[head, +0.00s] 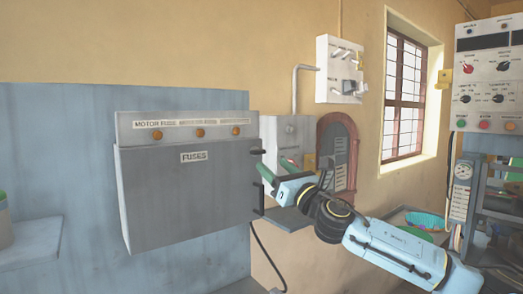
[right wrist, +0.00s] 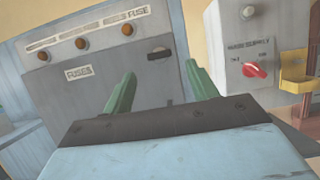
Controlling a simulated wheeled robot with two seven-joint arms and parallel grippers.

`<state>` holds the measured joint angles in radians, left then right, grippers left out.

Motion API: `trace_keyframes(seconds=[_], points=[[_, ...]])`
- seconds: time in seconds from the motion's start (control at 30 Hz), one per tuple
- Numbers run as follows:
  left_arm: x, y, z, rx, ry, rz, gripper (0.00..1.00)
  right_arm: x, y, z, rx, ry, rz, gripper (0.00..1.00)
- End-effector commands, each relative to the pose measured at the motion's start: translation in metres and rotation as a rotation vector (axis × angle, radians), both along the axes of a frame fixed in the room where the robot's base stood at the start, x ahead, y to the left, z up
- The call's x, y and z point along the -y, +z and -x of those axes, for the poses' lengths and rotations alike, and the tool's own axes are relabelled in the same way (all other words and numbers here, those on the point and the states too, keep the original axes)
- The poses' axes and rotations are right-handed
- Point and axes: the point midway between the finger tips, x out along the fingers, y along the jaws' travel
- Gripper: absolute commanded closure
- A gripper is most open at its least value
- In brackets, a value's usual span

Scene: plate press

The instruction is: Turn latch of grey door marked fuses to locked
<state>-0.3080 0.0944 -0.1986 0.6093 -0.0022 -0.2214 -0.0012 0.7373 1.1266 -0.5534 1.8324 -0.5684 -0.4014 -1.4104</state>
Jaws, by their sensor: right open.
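The grey door marked FUSES (head: 160,205) is the front of a grey cabinet on the blue wall panel at left, and it looks closed. In the right wrist view the door (right wrist: 100,95) shows its FUSES label. A small dark latch (right wrist: 158,53) sits near its upper right edge, lying roughly level; its lock marking cannot be read. My right gripper (head: 265,172) is at the cabinet's right edge. In the wrist view its green fingers (right wrist: 160,75) are apart and empty, with the latch beyond the gap between them. My left gripper is not in view.
A grey box with a red knob (right wrist: 255,69) stands close right of the cabinet, with a yellow bracket (right wrist: 295,72) beside it. A white switch box (head: 340,70) hangs higher up. A control panel (head: 488,75) is at far right.

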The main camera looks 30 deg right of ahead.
Motion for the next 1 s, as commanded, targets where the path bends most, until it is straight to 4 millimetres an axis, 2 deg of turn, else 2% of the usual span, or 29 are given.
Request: trace_keyframes(seconds=[0.03,0.13,0.33,0.5,0.8,1.0], points=[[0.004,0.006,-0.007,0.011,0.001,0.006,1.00,-0.002,0.008,-0.009,0.004,0.002,-0.003,0.42],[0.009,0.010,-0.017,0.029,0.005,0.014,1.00,-0.003,0.014,-0.026,0.003,0.001,-0.003,0.42],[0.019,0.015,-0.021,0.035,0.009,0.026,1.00,-0.004,0.021,-0.050,0.001,0.001,-0.002,0.42],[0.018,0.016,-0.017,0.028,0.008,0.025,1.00,-0.006,0.024,-0.059,0.000,0.003,-0.001,0.42],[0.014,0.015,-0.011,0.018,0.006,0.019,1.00,-0.005,0.024,-0.060,-0.001,0.002,0.000,0.42],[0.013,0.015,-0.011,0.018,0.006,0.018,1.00,-0.005,0.024,-0.060,-0.001,0.001,0.000,0.67]])
